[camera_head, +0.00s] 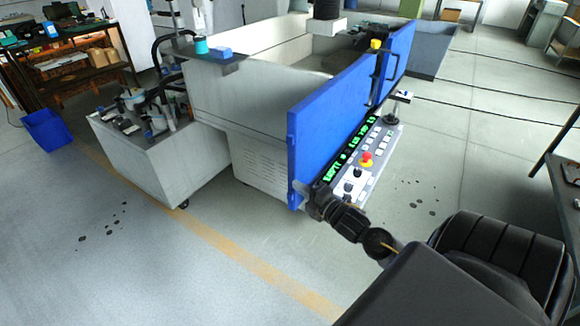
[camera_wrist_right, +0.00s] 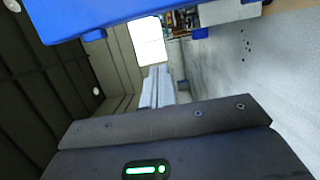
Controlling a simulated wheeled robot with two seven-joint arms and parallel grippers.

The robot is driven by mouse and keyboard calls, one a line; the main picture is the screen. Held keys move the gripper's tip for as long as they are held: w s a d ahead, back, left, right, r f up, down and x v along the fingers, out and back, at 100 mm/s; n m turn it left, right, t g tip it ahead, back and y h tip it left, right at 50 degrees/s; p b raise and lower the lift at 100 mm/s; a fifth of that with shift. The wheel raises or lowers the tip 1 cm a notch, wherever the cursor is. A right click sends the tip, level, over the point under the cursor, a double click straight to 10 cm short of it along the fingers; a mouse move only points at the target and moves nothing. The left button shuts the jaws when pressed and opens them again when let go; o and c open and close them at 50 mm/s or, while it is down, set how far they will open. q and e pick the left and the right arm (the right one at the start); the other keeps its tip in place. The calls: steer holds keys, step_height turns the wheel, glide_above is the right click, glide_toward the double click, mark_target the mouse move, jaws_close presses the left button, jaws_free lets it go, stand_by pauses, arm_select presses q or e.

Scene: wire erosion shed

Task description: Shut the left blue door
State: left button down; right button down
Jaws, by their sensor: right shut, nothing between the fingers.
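The left blue door (camera_head: 335,112) is a tall flat panel at the front of the grey machine (camera_head: 245,105). Its near edge stands at the machine's front corner, and whether a gap remains behind it cannot be told. Another blue panel (camera_head: 402,50) with a dark handle (camera_head: 377,78) near it continues farther back. My right gripper (camera_head: 303,189) is at the door's lower near corner, its fingers shut and empty; contact is unclear. In the right wrist view, the shut fingers (camera_wrist_right: 156,88) point away below a blue panel (camera_wrist_right: 90,12). My left gripper is not in view.
A control panel (camera_head: 375,150) with a red button (camera_head: 366,158) juts out below the door, close to my right arm. A wheeled grey unit (camera_head: 160,160) and a blue bin (camera_head: 47,130) stand left.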

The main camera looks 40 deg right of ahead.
mark_target(290, 168)
steer(key=shift+w+d+p, duration=0.6)
steer(key=shift+w+p, duration=0.05)
steer(key=shift+w, duration=0.85)
steer(key=shift+w+d+p, duration=0.55)
steer(key=shift+w+p, duration=0.1)
steer(key=shift+w, duration=0.85)
steer(key=shift+w+d+p, duration=0.6)
steer(key=shift+w+p, duration=0.05)
steer(key=shift+w, duration=0.85)
